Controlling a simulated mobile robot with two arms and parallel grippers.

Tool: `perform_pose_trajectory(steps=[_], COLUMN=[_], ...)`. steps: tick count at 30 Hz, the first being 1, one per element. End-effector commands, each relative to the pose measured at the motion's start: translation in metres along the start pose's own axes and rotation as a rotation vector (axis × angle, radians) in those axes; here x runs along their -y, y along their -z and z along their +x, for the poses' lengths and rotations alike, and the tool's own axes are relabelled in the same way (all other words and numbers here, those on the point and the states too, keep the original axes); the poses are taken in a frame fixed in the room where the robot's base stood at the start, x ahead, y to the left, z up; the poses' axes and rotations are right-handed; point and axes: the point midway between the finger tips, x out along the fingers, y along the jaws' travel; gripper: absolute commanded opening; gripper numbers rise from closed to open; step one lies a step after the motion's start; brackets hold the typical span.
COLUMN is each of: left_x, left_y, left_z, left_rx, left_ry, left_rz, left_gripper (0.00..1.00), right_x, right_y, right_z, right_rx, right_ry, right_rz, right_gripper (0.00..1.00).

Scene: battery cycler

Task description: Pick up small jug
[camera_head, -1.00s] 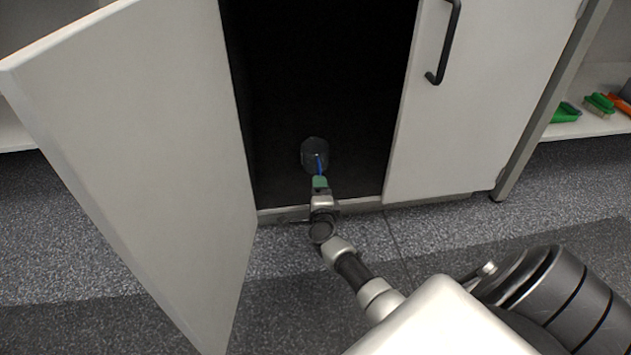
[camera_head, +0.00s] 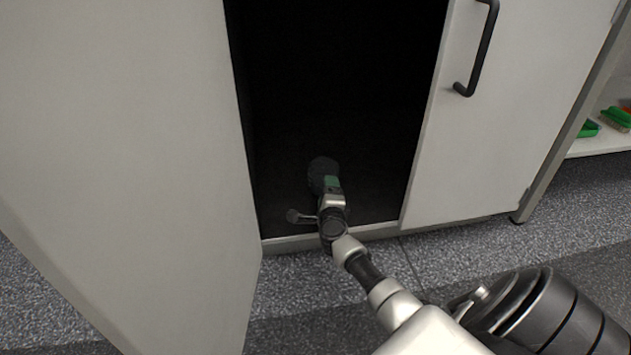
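A small dark jug (camera_head: 321,167) stands low inside the open, dark cabinet, near its front. It is hard to make out against the black interior. My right gripper (camera_head: 331,184) reaches into the cabinet from the lower right, with its green part right at the near side of the jug. Its fingertips are hidden or too dark to see, so I cannot tell whether it touches or grips the jug. My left gripper is out of view.
The open cabinet door (camera_head: 120,170) fills the left side. The closed right door (camera_head: 500,120) with a black handle (camera_head: 480,50) borders the opening. The cabinet's bottom edge (camera_head: 285,243) lies under my arm. Green brushes (camera_head: 616,118) sit on a shelf at far right.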

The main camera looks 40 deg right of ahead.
Motion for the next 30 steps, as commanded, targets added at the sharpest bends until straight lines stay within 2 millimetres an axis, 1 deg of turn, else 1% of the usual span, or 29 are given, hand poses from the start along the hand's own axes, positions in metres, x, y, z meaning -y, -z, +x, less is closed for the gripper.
perform_pose_trajectory(steps=[3,10,20,21,30], left_x=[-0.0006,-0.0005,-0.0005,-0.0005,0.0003], left_y=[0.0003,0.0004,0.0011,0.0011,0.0], left_z=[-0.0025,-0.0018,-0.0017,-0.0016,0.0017], left_rx=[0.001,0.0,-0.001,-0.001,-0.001], left_ry=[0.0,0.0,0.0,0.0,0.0], left_rz=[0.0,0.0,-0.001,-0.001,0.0], left_gripper=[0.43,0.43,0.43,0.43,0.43], right_x=[0.0006,0.0015,0.0013,0.0018,0.005], right_y=[0.0047,0.0048,0.0047,0.0046,0.0039], right_z=[0.0025,0.0027,0.0026,0.0028,0.0027], right_rx=[-0.001,-0.001,-0.001,-0.001,-0.001], right_ry=[0.0,0.0,0.0,0.001,0.0], right_rz=[-0.001,-0.001,0.0,0.0,0.0], right_gripper=[0.68,0.68,0.17,0.16,0.15])
